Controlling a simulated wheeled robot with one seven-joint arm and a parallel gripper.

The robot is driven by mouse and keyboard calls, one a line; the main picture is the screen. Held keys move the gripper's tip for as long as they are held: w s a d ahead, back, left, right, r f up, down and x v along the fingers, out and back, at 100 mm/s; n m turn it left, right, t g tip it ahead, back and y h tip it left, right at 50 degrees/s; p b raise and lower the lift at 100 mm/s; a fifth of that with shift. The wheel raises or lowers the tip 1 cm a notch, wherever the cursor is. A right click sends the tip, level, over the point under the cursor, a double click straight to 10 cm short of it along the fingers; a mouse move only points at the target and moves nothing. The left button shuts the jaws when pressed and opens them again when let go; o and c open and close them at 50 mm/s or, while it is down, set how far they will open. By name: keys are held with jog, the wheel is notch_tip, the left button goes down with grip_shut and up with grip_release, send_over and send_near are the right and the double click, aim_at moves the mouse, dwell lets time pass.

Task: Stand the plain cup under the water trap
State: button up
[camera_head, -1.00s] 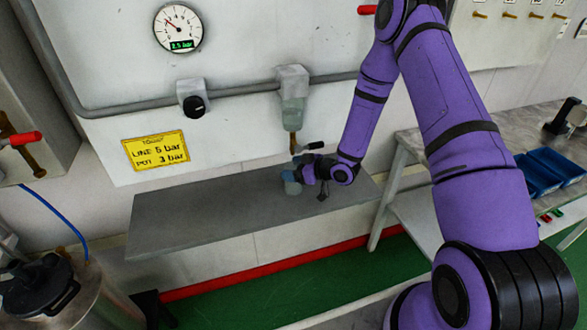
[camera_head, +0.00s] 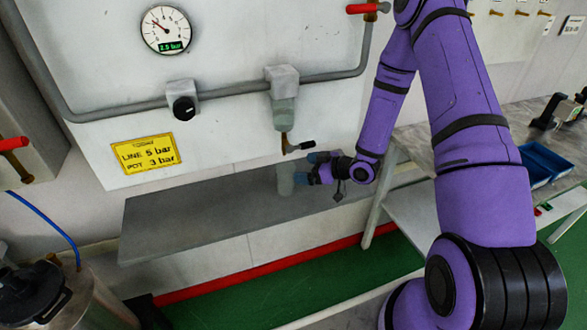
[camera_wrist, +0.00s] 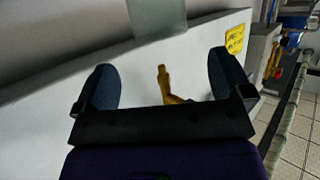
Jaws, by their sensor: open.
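The plain cup (camera_head: 285,180), clear and pale green, stands upright on the grey shelf (camera_head: 190,220), below the drain of the water trap (camera_head: 284,112). The trap has a clear bowl and a brass drain (camera_head: 285,140) with a black-handled lever. My gripper (camera_head: 311,168) is open and empty just right of the cup, its blue fingertips close to the cup's side. In the wrist view the two fingers are spread wide; a clear glass shape, which looks like the cup (camera_wrist: 157,15), is at the top beyond them, and the brass drain (camera_wrist: 166,83) shows between them.
A yellow sign (camera_head: 147,155), a black regulator knob (camera_head: 184,108) and a gauge (camera_head: 166,29) are on the wall panel. The shelf left of the cup is clear. A bench with blue trays (camera_head: 550,162) stands at right; a metal pot (camera_head: 75,305) is at lower left.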

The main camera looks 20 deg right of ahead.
jog(key=s+d+r+m+h, duration=0.1)
jog(key=s+d+r+h, duration=0.15)
jog(key=r, duration=0.65)
jog(key=s+d+r+m+g+h, duration=0.1)
jog(key=d+r+m+h, duration=0.2)
jog(key=r, duration=0.6)
jog(key=s+d+r+h, duration=0.2)
jog(key=r+h, duration=0.3)
jog(key=r, duration=0.3)
jog(key=s+a+r+m+g, duration=0.1)
jog(key=s+r, duration=0.3)
jog(key=s, duration=0.5)
jog(key=s+a+r+m+g, duration=0.1)
jog(key=s+a+r+m, duration=0.1)
jog(key=s, duration=0.7)
jog(key=s+a+r+m+g, duration=0.1)
jog(key=s+a+r+m, duration=0.1)
jog(key=s+r, duration=0.5)
jog(key=shift+s+a+g+y, duration=0.35)
jog(key=shift+s+a, duration=0.15)
jog(key=shift+s, duration=0.45)
